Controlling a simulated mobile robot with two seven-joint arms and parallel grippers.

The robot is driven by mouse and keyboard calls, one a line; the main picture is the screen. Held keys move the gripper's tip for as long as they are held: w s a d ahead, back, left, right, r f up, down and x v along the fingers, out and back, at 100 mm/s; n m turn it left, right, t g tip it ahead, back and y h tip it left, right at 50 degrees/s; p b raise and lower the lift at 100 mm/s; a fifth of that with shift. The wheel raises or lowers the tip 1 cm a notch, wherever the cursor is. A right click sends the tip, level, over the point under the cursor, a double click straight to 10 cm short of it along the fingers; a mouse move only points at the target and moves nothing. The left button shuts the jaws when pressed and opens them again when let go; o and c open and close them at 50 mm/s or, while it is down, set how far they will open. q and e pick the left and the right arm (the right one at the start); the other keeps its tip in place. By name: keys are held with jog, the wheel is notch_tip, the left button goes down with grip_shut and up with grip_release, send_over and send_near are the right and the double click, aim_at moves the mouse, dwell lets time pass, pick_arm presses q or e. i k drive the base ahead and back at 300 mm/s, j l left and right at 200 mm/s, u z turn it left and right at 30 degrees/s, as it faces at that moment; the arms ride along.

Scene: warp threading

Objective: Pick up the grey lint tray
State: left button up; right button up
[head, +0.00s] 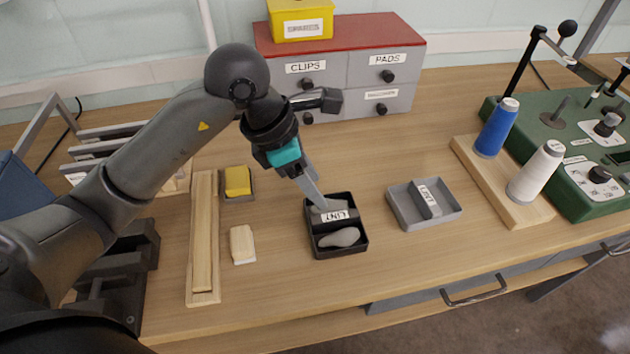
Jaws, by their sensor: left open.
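A grey tray (396,209) sits on the table right of centre. It has a central divider or handle with a small white label, hard to read from here, and looks empty. Left of it is a black tray (341,254) with a label that seems to read LINT and grey lumps inside. My left gripper (318,202) points down at the black tray's back part, its jaws open; the fingers overlap the tray in view, and I cannot tell whether they touch it. It is apart from the grey tray. My right gripper is not in view.
A red-topped drawer cabinet (350,38) stands behind. A wooden board with blue (497,128) and white (537,172) thread cones and a green machine (573,135) are right. A yellow block (237,181), a pale block (243,244) and a wooden frame (205,235) lie left.

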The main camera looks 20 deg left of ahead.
aim_at(417, 203)
jog(key=i+l, duration=0.15)
jog(key=l, duration=0.2)
jog(key=i+l, duration=0.1)
jog(key=l, duration=0.2)
jog(key=i+l, duration=0.15)
jog(key=l, duration=0.2)
jog(key=i+l+u, duration=0.1)
jog(key=l, duration=0.25)
